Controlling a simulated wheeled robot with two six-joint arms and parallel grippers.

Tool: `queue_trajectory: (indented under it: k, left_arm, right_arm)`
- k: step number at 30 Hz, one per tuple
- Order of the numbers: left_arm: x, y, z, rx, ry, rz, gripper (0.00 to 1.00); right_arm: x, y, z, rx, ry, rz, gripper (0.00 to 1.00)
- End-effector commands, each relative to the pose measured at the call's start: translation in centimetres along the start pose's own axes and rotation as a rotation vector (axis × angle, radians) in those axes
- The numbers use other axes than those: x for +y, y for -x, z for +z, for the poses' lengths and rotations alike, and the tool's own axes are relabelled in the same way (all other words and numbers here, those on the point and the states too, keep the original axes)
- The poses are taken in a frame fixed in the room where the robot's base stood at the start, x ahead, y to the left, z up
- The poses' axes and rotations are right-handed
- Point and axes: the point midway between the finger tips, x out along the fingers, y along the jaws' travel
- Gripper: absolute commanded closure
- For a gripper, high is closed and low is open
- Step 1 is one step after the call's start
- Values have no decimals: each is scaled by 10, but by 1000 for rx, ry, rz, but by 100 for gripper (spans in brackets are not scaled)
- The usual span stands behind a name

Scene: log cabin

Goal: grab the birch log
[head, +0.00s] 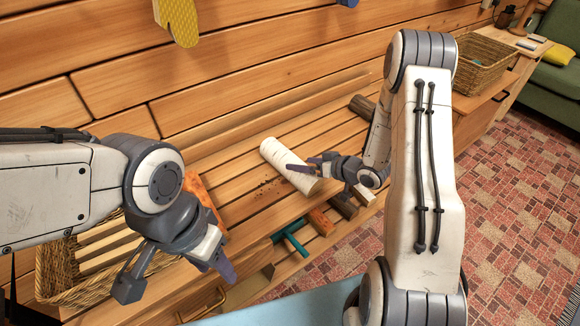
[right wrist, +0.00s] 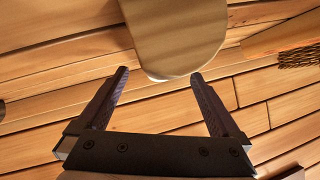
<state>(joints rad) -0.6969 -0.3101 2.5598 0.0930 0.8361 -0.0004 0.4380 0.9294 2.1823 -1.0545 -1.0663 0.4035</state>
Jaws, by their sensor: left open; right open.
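The birch log (head: 283,160), pale and cylindrical, lies slantwise on the slatted wooden bench. Its near end points toward the lower right. My right gripper (head: 312,164) is open beside and over that near end in the head view; I cannot tell whether it touches. My left gripper (head: 220,262) is open and empty at the lower left, apart from the log.
A dark log (head: 363,106) lies behind the birch log. A brown log (head: 342,206), an orange-brown log (head: 321,222) and a teal-handled tool (head: 292,240) lie near the bench's front. A wicker basket (head: 52,265) stands at the left, another (head: 480,62) at the right.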

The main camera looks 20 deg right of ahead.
Motion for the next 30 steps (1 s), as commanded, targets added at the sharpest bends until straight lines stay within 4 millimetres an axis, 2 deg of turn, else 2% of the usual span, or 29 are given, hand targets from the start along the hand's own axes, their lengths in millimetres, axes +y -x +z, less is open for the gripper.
queue_trajectory:
  k: [1, 6, 10, 16, 17, 18, 20, 24, 30]
  left_arm:
    - [0, -6, 0, 0, 0, 0, 50]
    - [-1, -12, 1, 0, 0, 0, 50]
    - [-1, -12, 1, 0, 0, 0, 50]
    - [-1, -12, 1, 0, 0, 0, 50]
    - [-1, -12, 1, 0, 0, 0, 50]
    - [-1, -12, 1, 0, 0, 0, 50]
    - [-1, -12, 1, 0, 0, 0, 50]
    - [-1, -12, 1, 0, 0, 0, 50]
    - [-1, -12, 1, 0, 0, 0, 50]
  right_arm:
    - [-2, -11, 3, -2, 3, -4, 0]
    - [-3, -35, 3, -1, 3, -3, 0]
    - [-3, -42, 1, 0, 1, -1, 0]
    - [-3, -42, 1, -1, 0, 0, 0]
    - [-3, -42, 1, -1, 0, 0, 8]
    - [-3, -41, 1, -1, 0, 0, 23]
    - [-3, -41, 1, -1, 0, 0, 46]
    - [-3, -41, 1, -1, 0, 0, 99]
    - [-3, -41, 0, 3, 2, 0, 100]
